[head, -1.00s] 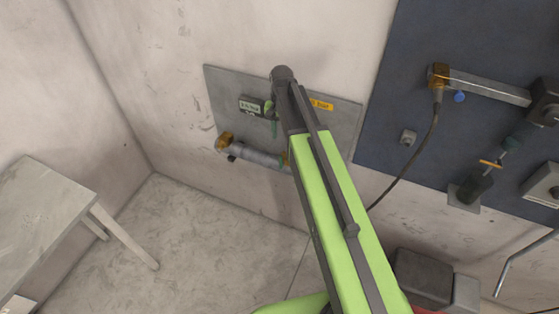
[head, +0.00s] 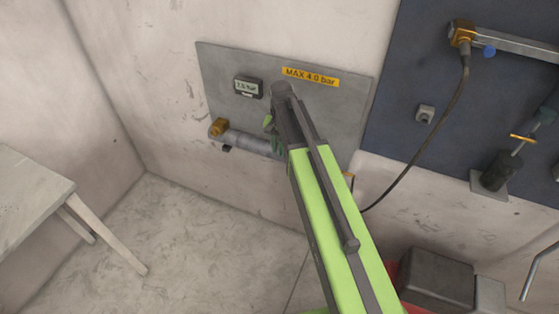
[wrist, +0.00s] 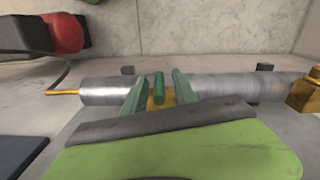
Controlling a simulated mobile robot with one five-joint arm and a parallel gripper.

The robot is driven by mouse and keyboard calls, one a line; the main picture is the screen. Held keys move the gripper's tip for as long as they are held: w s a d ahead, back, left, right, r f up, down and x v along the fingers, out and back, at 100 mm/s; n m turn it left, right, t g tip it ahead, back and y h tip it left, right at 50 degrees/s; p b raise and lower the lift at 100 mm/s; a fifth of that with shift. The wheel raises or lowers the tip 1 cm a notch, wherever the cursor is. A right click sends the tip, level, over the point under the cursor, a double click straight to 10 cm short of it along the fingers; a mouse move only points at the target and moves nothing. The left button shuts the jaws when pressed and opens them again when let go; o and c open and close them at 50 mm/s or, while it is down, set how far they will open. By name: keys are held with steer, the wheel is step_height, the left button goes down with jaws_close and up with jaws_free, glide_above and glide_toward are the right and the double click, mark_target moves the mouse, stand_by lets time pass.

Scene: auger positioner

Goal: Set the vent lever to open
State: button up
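A metal pipe (head: 250,142) runs along the lower part of a grey wall panel (head: 355,98). It crosses the wrist view (wrist: 222,87). A brass block (wrist: 157,101) sits at the pipe's middle, with a short green peg (wrist: 159,87) standing at it, likely the vent lever's handle; no label shows there. My gripper (wrist: 158,76) is open, one green finger on each side of the peg, with gaps between. Contact cannot be told. In the head view my gripper (head: 272,134) is at the pipe, and my arm hides the pipe's right part.
A gauge (head: 248,86) reading about 2.0 bar and a yellow "MAX 4.0 bar" label (head: 311,77) are on the panel. A brass fitting (head: 218,127) is at the pipe's left end. A table (head: 30,195) stands left; a dark panel (head: 400,60) with fittings is right.

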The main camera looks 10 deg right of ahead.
steer(key=shift+f, duration=0.75)
steer(key=shift+r, duration=0.1)
jaws_close()
steer(key=shift+a, duration=0.1)
stand_by(0.6)
